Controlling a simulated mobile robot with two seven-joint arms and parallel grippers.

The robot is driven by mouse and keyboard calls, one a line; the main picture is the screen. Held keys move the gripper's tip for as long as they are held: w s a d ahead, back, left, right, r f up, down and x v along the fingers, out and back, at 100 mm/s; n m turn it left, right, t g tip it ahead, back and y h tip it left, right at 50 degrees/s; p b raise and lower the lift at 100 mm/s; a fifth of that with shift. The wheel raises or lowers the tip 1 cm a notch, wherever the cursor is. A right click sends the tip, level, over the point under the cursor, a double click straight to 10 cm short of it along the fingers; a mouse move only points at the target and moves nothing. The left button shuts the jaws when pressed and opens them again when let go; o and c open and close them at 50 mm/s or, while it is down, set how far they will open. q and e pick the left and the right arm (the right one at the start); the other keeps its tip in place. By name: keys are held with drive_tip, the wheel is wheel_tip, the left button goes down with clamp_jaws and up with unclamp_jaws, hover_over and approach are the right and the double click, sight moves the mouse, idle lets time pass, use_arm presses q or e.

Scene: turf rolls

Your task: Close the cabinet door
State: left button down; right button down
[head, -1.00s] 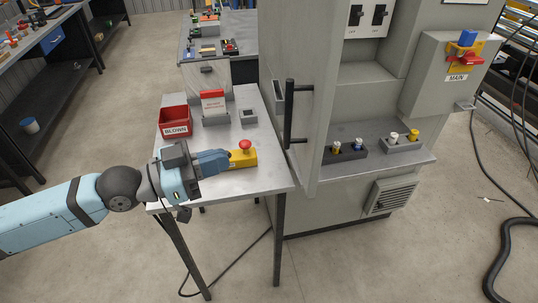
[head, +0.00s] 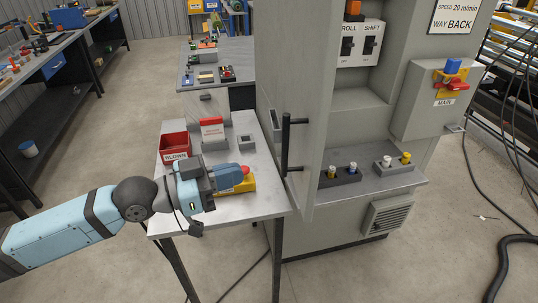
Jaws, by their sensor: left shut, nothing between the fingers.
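My left gripper (head: 243,172) is shut and empty. It is over the small side table, left of the door handle and apart from it, and its tip hides part of the red button on a yellow box (head: 235,187). My right gripper is out of view.
The side table (head: 265,205) also holds a red bin marked BLOWN (head: 175,148), a red-and-white card holder (head: 212,130) and a small grey box (head: 246,143). A MAIN switch box (head: 430,110) sticks out at the cabinet's right. Black cables lie on the floor at right.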

use_arm(q)
drive_tip(key=p+x, duration=0.2)
drive_tip(key=x, duration=0.5)
drive_tip(key=shift+d, duration=0.25)
drive_tip(key=shift+w+d, duration=0.1)
drive_tip(key=shift+w, duration=0.05)
